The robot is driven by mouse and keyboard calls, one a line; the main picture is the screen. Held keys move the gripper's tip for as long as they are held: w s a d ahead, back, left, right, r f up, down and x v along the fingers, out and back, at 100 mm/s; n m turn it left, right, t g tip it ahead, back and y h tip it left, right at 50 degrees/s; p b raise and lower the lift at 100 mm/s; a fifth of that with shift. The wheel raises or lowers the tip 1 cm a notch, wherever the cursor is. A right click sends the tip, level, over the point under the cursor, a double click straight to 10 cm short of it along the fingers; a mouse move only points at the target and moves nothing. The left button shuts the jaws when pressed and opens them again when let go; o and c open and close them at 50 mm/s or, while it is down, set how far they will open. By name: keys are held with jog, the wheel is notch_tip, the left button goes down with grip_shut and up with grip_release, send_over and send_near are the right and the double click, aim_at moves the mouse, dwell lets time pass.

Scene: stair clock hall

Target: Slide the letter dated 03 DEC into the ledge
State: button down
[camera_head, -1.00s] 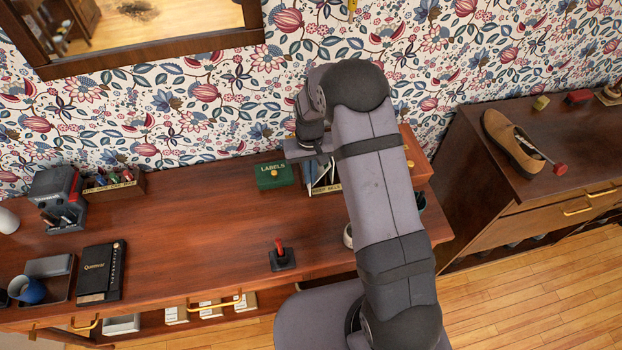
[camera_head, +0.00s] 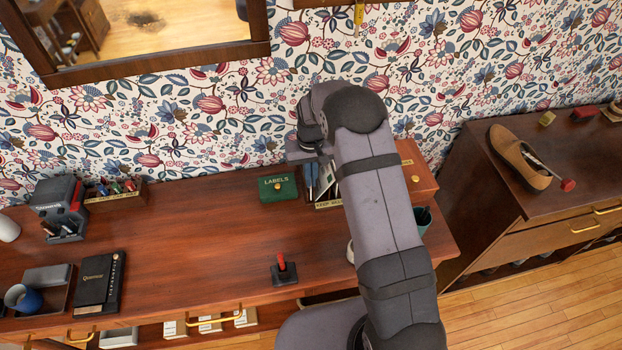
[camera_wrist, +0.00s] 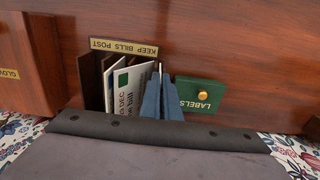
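A desktop rack labelled KEEP BILLS POST (camera_wrist: 124,47) stands at the back of the desk; it also shows in the head view (camera_head: 329,204). White letters stand in it. The front one (camera_wrist: 124,95) has a green square and shows "DEC" and "bill"; its first digits are partly unclear. My gripper (camera_wrist: 161,82) points down over the rack, beside that letter. Its two blue-grey fingers are close together, with a thin pale sliver between them. I cannot tell whether it is held. In the head view my gripper (camera_head: 312,185) is partly hidden by my arm. I cannot identify the ledge.
A green LABELS box (camera_head: 278,187) stands close beside the rack. A wooden box (camera_head: 417,172) and a dark green cup (camera_head: 423,218) are to its right. A red-handled lever (camera_head: 283,270) stands in front. The desk's middle left is clear. Patterned wall rises behind.

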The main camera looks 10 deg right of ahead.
jog(key=shift+f, duration=0.1)
dwell(0.3)
jog(key=c, duration=1.5)
grip_release()
jog(key=shift+c, duration=0.2)
jog(key=shift+r+p, duration=2.3)
jog(key=shift+r, duration=1.2)
